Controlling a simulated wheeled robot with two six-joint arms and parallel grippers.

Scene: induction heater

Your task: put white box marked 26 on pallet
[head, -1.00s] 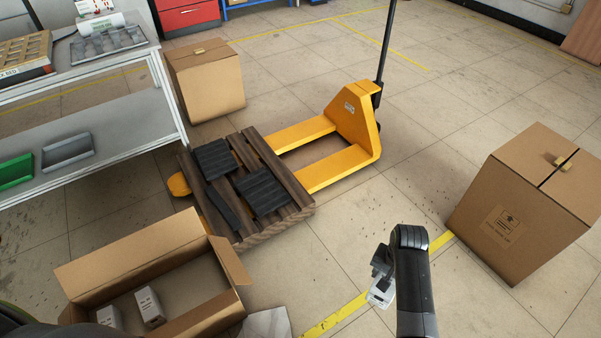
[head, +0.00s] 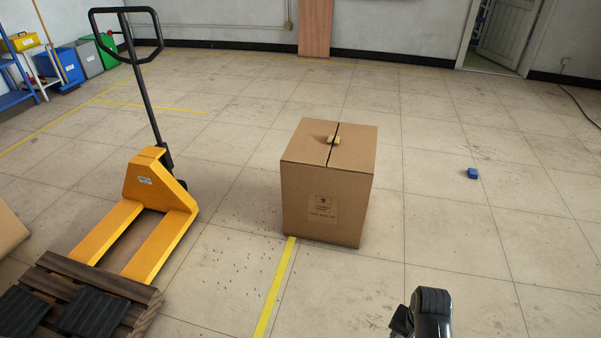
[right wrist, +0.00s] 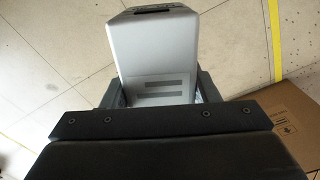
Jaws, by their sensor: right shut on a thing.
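My right gripper (right wrist: 160,92) is shut on a white box (right wrist: 158,45), with one finger on each side of it. The box has grey label bars and a dark slot; I cannot read a number on it. In the head view my right arm stands at the bottom right, and its gripper (head: 402,321) is only partly visible; the box does not show there. The wooden pallet (head: 139,312) lies at the bottom left, cut off by the frame, with black pads (head: 92,311) on it. My left gripper is not in view.
A yellow pallet jack (head: 150,185) stands at the pallet's far side. A closed cardboard box (head: 322,200) stands on the floor between the jack and my right arm. A small blue object (head: 473,173) lies at the right. The floor around is mostly clear.

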